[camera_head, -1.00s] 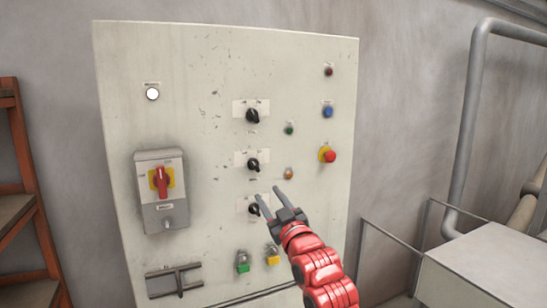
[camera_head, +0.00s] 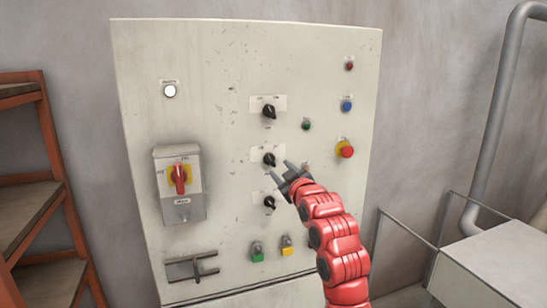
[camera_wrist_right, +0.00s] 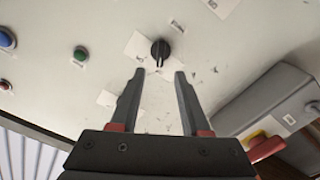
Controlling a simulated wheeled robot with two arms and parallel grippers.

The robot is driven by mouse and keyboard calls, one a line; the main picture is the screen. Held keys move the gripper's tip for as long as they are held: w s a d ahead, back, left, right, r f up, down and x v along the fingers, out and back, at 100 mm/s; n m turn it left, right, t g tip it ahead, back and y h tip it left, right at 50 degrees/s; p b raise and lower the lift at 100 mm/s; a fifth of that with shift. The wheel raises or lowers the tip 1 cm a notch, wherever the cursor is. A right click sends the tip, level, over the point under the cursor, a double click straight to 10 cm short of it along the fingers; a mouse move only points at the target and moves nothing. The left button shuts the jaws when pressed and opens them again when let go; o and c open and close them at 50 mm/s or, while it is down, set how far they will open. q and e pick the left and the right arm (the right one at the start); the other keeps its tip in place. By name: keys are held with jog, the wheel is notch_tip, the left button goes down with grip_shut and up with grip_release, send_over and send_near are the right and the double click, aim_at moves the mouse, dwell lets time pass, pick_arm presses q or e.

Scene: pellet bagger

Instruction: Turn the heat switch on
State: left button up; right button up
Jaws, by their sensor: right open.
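A pale control panel (camera_head: 225,70) carries three black rotary knobs in a column: an upper knob (camera_head: 269,111), a middle knob (camera_head: 269,158) and a lower knob (camera_head: 269,202). Their labels are too small to read, so I cannot tell which is the heat switch. My right gripper (camera_head: 279,169) is open and empty, its fingertips just right of and below the middle knob in the head view. In the right wrist view, one black knob (camera_wrist_right: 160,50) shows just beyond the gap between the open fingers (camera_wrist_right: 160,76). My left gripper is not in view.
A red-handled main switch (camera_head: 180,178) juts out at left. A red emergency button (camera_head: 345,149), a blue button (camera_head: 347,106) and a green button (camera_head: 306,125) sit at right. A wooden-shelved rack (camera_head: 35,215) stands left of the panel, a railing (camera_head: 410,230) at right.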

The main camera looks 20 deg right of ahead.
aim_at(271, 160)
jog(key=w+p, duration=0.2)
jog(key=w, duration=0.4)
jog(key=shift+a+r, duration=0.1)
jog(key=shift+w, duration=0.55)
grip_shut()
